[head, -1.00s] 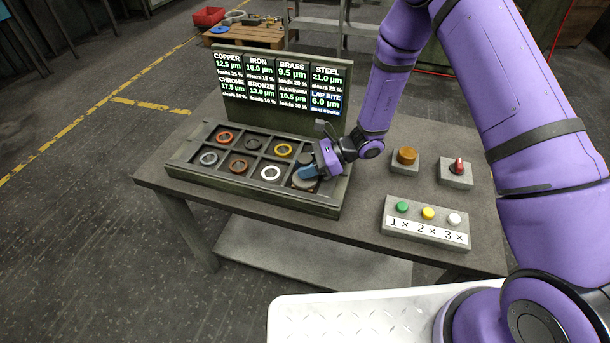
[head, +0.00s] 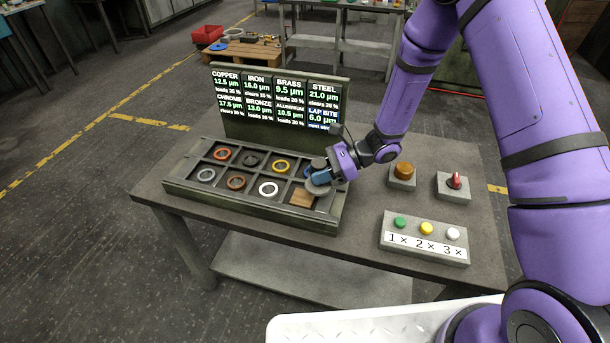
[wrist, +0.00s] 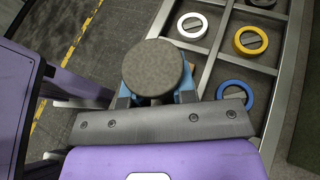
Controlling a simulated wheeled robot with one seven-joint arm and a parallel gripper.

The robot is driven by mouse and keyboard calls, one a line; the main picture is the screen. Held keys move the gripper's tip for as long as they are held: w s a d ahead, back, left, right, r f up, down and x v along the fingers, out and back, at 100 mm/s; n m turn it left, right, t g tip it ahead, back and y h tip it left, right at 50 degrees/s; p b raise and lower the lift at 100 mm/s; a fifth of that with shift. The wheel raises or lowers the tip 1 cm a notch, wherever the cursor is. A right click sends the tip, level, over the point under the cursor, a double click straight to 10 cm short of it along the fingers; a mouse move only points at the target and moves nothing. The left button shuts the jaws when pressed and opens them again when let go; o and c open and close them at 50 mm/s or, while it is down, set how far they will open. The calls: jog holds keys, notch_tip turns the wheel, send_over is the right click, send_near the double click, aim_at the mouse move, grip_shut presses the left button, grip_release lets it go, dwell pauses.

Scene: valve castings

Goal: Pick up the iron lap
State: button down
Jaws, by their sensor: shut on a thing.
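A round grey disc, which I take for the iron lap (wrist: 152,68), is held in my gripper (wrist: 157,97) in the wrist view. Its flat speckled face is turned to the camera. In the head view the lap (head: 318,188) is partly covered by my gripper (head: 318,177), whose blue fingers are shut on it. It is held above the right end of the sorting tray (head: 245,206). The tray's front right compartment shows a bare brown pad (head: 302,197).
Other compartments hold rings, among them a white ring (head: 268,188) and a yellow ring (head: 281,166); a blue ring (wrist: 235,94) shows in the wrist view. A display board (head: 275,105) stands behind. Right are a brown knob (head: 404,170), a red-handled switch (head: 454,182) and a button box (head: 424,243).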

jog(key=s+v, duration=0.1)
jog(key=v, duration=1.1)
jog(key=shift+s+d+f, duration=0.2)
jog(key=shift+s+d, duration=0.15)
jog(key=shift+d, duration=0.05)
jog(key=shift+f, duration=0.1)
